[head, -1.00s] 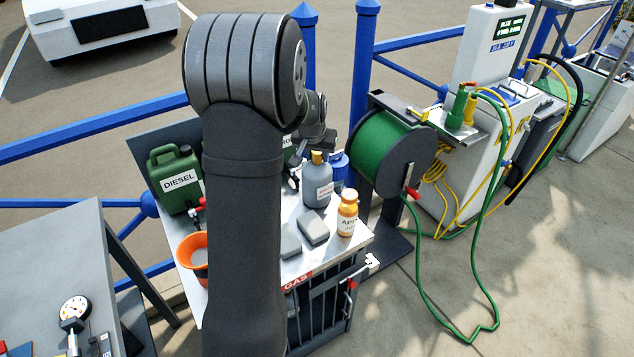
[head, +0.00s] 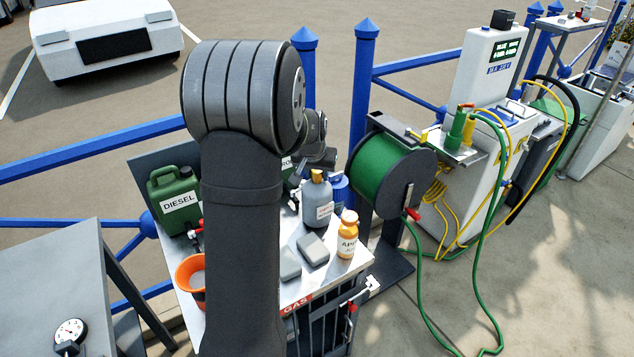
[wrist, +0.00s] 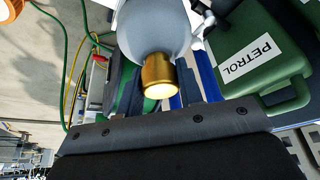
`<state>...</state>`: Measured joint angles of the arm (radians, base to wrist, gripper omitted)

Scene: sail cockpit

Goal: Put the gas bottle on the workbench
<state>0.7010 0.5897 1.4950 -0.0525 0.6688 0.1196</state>
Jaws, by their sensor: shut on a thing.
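The gas bottle (head: 317,207) is grey with a brass-coloured top and a pale label, upright at the metal counter marked GAS. I cannot tell whether its base touches the counter. My gripper (head: 318,168) is at its top, partly hidden behind my arm. In the wrist view the grey body and brass cap (wrist: 159,76) lie between the fingers of my gripper (wrist: 160,88), which is shut on the bottle. The workbench seems to be the grey table (head: 45,275) at lower left, with a dial gauge (head: 70,332) on it.
On the counter (head: 325,275) stand a green diesel can (head: 178,200), an orange funnel (head: 190,285), grey blocks (head: 312,250) and an orange-white bottle (head: 348,237). A petrol can (wrist: 262,60) is close beside the gripper. A green hose reel (head: 385,178) stands right.

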